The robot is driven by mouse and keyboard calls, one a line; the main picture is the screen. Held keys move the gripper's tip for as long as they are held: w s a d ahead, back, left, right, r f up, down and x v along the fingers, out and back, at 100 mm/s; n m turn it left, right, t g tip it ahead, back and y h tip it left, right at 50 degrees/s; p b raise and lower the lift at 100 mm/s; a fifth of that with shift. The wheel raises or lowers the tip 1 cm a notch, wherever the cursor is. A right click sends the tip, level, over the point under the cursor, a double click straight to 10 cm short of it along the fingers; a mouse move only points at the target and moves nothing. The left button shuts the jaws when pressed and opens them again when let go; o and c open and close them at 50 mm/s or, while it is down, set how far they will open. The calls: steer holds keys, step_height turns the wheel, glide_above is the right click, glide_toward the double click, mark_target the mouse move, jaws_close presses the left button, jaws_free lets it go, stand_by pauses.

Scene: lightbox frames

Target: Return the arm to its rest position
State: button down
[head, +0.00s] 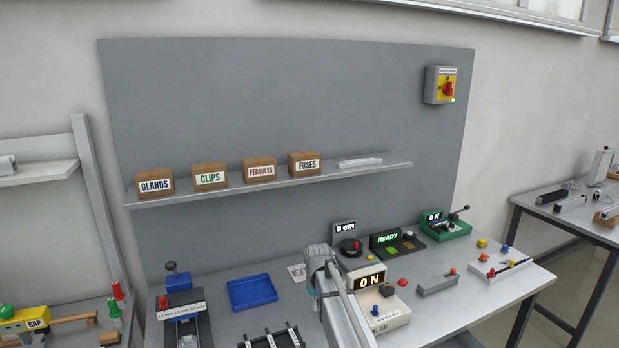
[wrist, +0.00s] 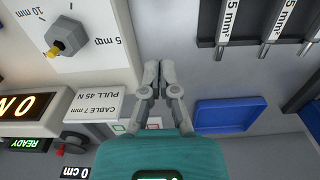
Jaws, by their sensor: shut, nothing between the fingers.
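My gripper (wrist: 160,72) shows in the wrist view with its two grey fingers together and nothing between them. It hangs over the grey workbench (head: 428,285), between the white machine with a dial (wrist: 100,35) and a blue tray (wrist: 228,115). In the head view my arm rises from the bottom edge to a bend above the bench, left of the lit ON box. I cannot make out the fingers in that view.
The ON box (head: 368,282) stands close to my arm, and the blue tray (head: 252,293) lies left of it. Behind are the READY unit (head: 385,239) and the 0 cm display (head: 345,227). A shelf (head: 290,181) holds labelled boxes. A tool rack (head: 262,338) stands in front.

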steer(key=s+d+m, duration=0.2)
steer(key=s+d, duration=0.5)
steer(key=s, duration=0.5)
steer(key=s+d+m, duration=0.2)
steer(key=s+d, duration=0.5)
steer(key=s, duration=0.5)
steer(key=shift+s+d, duration=0.35)
steer(key=shift+s, duration=0.05)
